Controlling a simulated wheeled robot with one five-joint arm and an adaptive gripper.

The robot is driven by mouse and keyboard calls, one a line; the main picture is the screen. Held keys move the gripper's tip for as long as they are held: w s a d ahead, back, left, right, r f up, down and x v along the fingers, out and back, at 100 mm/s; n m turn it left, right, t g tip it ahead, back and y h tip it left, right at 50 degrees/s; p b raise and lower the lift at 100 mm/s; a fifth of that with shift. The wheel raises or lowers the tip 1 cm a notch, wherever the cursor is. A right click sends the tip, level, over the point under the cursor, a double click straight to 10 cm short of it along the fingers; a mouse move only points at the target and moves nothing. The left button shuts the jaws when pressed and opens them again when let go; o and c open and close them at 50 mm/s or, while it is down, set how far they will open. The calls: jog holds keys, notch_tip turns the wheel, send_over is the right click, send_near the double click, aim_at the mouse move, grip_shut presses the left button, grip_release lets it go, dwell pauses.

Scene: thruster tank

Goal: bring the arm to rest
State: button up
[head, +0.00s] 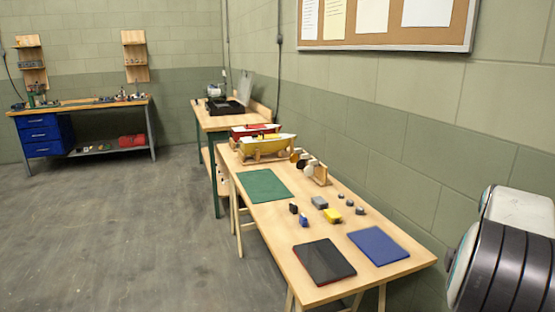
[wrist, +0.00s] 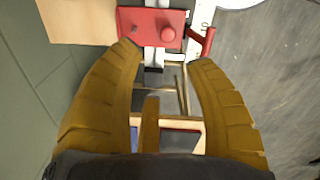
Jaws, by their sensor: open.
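My gripper (wrist: 166,53) shows in the wrist view with two curved ochre fingers spread wide apart. It is open, and nothing is held between the fingers. A red block with a round knob and a red handle (wrist: 152,28) shows beyond the fingertips, with a gap; I cannot tell what it is. In the head view, a white and dark rounded part of my arm (head: 500,250) fills the right edge, near the wall. The gripper itself is not visible in that view.
A long wooden table (head: 335,225) runs along the wall. It bears a green mat (head: 264,186), a black-red mat (head: 324,262), a blue mat (head: 378,246), several small blocks and a yellow boat (head: 267,146). A workbench (head: 85,104) stands at the back left. Open floor (head: 130,230) lies left.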

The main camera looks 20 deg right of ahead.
jog(key=s+a+f+m+p, duration=0.15)
jog(key=a+f+m, duration=0.35)
jog(key=a+m, duration=0.65)
jog(key=a+r+n+t+p, duration=0.1)
jog(key=a+r+n+p, duration=0.3)
jog(key=a, duration=0.7)
jog(key=a+r+n+t+p, duration=0.2)
jog(key=a+r+n+p, duration=0.1)
jog(key=a+r, duration=0.5)
jog(key=shift+a+r+n+p, duration=0.35)
jog(key=shift+a+p, duration=0.2)
jog(key=shift+a, duration=0.9)
jog(key=shift+d, duration=0.1)
